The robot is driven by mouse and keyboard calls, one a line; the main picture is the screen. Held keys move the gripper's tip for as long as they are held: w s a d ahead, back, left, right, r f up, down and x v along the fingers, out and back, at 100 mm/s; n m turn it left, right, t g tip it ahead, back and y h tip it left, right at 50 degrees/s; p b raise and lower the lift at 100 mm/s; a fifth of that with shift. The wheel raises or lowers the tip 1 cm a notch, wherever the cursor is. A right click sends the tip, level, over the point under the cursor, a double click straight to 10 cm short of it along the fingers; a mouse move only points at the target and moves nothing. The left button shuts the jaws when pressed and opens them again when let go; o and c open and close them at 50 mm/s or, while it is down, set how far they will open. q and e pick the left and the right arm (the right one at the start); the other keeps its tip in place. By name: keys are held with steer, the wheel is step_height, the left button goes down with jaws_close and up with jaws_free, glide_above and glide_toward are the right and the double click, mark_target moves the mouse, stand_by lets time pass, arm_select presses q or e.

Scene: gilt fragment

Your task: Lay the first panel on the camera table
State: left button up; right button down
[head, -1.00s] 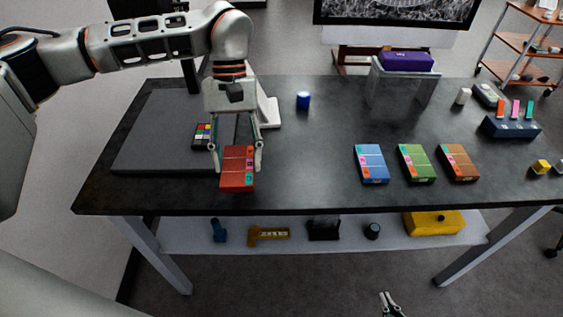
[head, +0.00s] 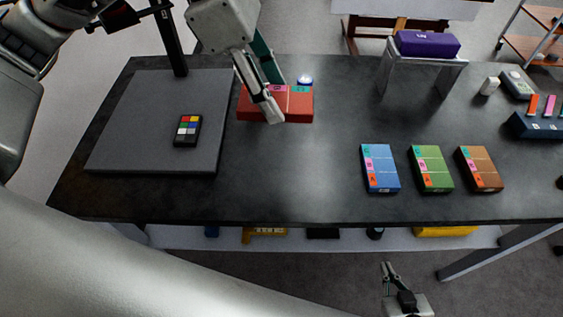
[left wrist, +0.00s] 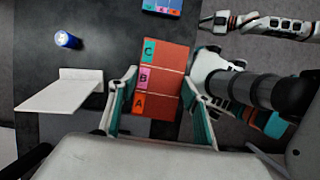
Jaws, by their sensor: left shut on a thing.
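My left gripper (head: 267,106) is shut on a red panel (head: 298,104), which carries a strip of coloured tabs lettered A, B and C. The panel lies crosswise in the head view, right of the camera table; I cannot tell whether it touches the tabletop. In the left wrist view the red panel (left wrist: 172,70) sits between the two fingers (left wrist: 160,112). The camera table, a flat dark grey board (head: 120,120) at the left, bears a colour checker (head: 187,130). My right gripper (head: 390,275) is low at the front, away from the panels; its opening is unclear.
Blue (head: 380,175), green (head: 432,175) and brown (head: 480,175) panels lie at the right. A dark post (head: 170,40) rises from the board's back edge. A blue cylinder (left wrist: 66,39) and a white bracket (left wrist: 65,92) stand nearby. A metal stand (head: 445,70) carries a purple box (head: 427,44).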

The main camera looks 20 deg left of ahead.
mark_target(282, 172)
arm_select(q)
step_height(282, 172, down, 20)
steer(key=shift+r+b, duration=0.15)
steer(key=shift+b, duration=0.15)
stand_by(0.4)
steer(key=o, duration=1.2)
steer(key=shift+c, duration=0.2)
steer(key=v, duration=1.2)
